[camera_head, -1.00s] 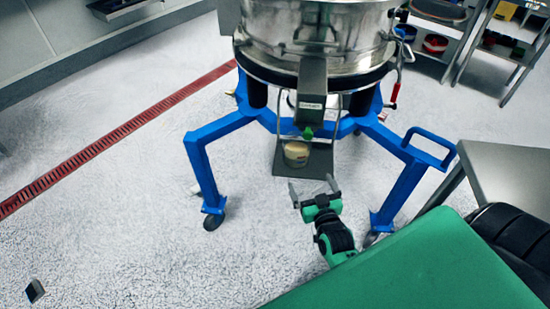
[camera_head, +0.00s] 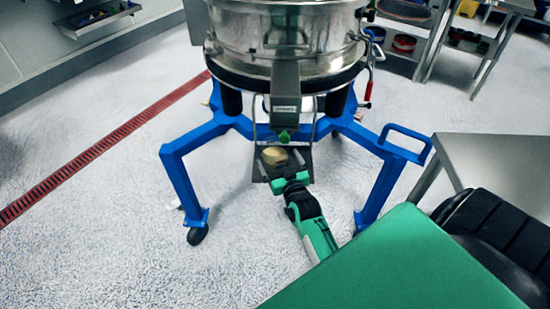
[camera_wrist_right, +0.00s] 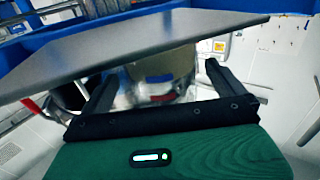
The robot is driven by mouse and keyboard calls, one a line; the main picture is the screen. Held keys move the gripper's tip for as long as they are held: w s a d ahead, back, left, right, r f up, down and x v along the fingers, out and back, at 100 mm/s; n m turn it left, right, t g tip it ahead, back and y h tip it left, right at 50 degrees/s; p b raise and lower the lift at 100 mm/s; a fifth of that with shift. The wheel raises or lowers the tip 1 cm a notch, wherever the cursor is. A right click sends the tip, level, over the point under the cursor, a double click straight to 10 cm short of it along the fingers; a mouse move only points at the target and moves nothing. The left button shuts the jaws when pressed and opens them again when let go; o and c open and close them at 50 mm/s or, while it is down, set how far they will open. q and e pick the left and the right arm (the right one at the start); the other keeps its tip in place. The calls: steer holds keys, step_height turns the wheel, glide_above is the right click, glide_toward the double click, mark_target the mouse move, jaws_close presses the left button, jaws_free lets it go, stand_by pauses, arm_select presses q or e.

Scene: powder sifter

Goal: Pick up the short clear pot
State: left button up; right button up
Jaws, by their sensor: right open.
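The short clear pot (camera_head: 275,155) with pale yellowish contents sits on a dark flat plate (camera_head: 262,176) under the sifter's spout. My right gripper (camera_head: 280,165) is open, with its fingers reaching toward the near side of the pot. In the right wrist view a pale rounded body, probably the pot (camera_wrist_right: 172,62), shows beyond and between the two open fingers (camera_wrist_right: 160,76). The plate (camera_wrist_right: 140,42) crosses that view and hides part of it. I cannot tell whether the fingers touch the pot. My left gripper is not in view.
The steel sifter (camera_head: 285,45) stands above on a blue wheeled frame (camera_head: 183,180), whose legs flank my right arm. A grey table (camera_head: 495,170) stands at the right.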

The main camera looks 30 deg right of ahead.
mark_target(270, 146)
steer(key=x, duration=0.3)
steer(key=shift+w+f, duration=0.25)
steer(key=shift+w, duration=0.35)
steer(key=shift+d, duration=0.1)
steer(key=c, duration=1)
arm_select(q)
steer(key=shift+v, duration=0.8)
arm_select(e)
steer(key=shift+r, duration=0.1)
steer(key=shift+c, duration=0.4)
